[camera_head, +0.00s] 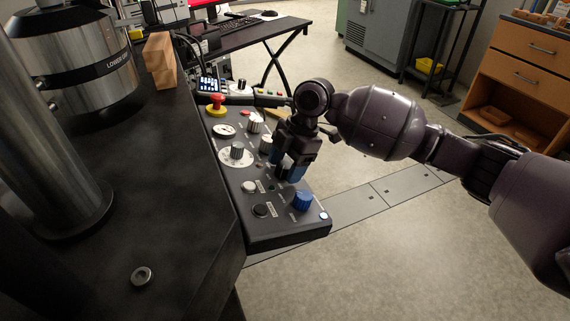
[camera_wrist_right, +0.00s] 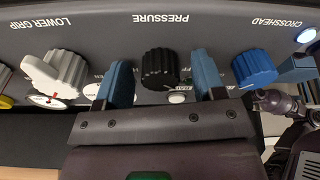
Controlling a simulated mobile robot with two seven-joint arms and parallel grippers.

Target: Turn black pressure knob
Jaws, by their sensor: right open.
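The black pressure knob (camera_wrist_right: 158,68) is ribbed and sits under the PRESSURE label in the right wrist view. My right gripper (camera_wrist_right: 164,82) is open, with one blue fingertip on each side of the knob. A gap shows between each fingertip and the knob, and I cannot tell whether the tips reach down to its depth. In the head view my right gripper (camera_head: 292,168) points down over the right edge of the control panel (camera_head: 285,232) and hides the black knob. My left gripper is not in view.
A blue knob (camera_wrist_right: 253,69) under CROSSHEAD and a white knob (camera_wrist_right: 55,72) under LOWER GRIP flank the black one. A red emergency button (camera_head: 216,99) stands at the panel's far end. A dark machine table (camera_head: 150,215) with steel columns borders the panel's left.

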